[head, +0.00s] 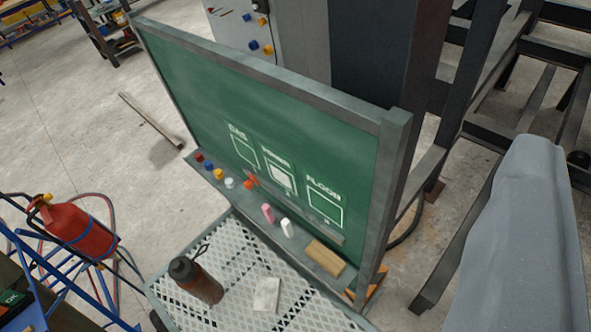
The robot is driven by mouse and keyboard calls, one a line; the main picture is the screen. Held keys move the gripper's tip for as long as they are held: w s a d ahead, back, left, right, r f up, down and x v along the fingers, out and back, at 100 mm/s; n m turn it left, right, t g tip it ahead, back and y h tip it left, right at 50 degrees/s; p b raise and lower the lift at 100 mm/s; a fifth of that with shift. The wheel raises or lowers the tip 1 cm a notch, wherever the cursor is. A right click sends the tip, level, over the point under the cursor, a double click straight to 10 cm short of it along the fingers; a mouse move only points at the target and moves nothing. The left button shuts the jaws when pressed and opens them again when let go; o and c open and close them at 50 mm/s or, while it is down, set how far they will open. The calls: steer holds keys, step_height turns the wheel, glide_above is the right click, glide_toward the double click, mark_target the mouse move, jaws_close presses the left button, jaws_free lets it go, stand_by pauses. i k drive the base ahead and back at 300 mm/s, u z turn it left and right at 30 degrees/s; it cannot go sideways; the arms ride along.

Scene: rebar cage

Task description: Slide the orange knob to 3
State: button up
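A bright orange knob-like piece (250,183) sits on the ledge under the green board, at the right end of a row of small coloured pieces. Orange-yellow knobs (268,50) also show beside blue ones on a grey cabinet at the top. I cannot tell which of these is the task's orange knob. No scale or numeral 3 is readable. My gripper's fingers are not in view. A large smooth grey shape (535,240), possibly part of my arm, fills the right side and hides the floor there.
The green board (190,85) has a grey frame and chalk-drawn boxes. Its ledge also holds pink and white pieces and a tan block (325,257). A mesh table (225,290) carries a dark bottle (195,281). Dark steel beams stand right.

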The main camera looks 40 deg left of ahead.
mark_target(249, 185)
steer(key=u, duration=1.15)
